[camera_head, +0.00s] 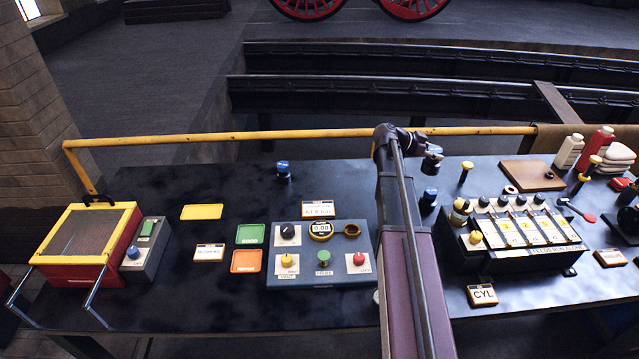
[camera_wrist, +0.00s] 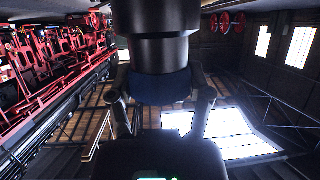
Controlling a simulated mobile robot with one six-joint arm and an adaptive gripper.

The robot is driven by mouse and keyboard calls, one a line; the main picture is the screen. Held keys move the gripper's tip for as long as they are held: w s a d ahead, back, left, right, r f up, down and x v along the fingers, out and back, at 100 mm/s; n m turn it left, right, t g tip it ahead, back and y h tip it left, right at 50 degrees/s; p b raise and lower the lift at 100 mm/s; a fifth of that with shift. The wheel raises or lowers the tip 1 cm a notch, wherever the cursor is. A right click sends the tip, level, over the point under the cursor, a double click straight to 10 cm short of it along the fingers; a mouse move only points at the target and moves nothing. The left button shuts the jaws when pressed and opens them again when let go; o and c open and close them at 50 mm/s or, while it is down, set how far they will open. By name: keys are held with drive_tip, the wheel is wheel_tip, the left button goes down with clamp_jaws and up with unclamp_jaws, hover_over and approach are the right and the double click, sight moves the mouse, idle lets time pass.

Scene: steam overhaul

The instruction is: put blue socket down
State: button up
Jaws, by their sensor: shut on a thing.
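My gripper (camera_head: 432,160) is at the end of my arm, above the far part of the bench (camera_head: 140,190), right of its middle. In the wrist view my gripper (camera_wrist: 160,88) has a finger on each side of a black socket with a dark blue band (camera_wrist: 162,85) and is shut on it. A blue-topped socket (camera_head: 283,168) stands upright on the bench to the left.
A yellow rail (camera_head: 220,137) runs behind the bench. A control panel (camera_head: 290,268) stands left of my arm and a valve block (camera_head: 520,228) right of it. A yellow-red box (camera_head: 88,240) is at far left. Bare bench lies around the left socket.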

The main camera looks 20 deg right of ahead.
drive_tip(key=shift+r, duration=0.4)
drive_tip(key=shift+w+r+p, duration=0.15)
drive_tip(key=shift+p, duration=0.35)
drive_tip(key=shift+r+p, duration=0.55)
drive_tip(key=shift+r, duration=0.1)
wheel_tip(320, 180, up, 4)
drive_tip(key=p, duration=0.4)
drive_tip(key=shift+a, duration=0.1)
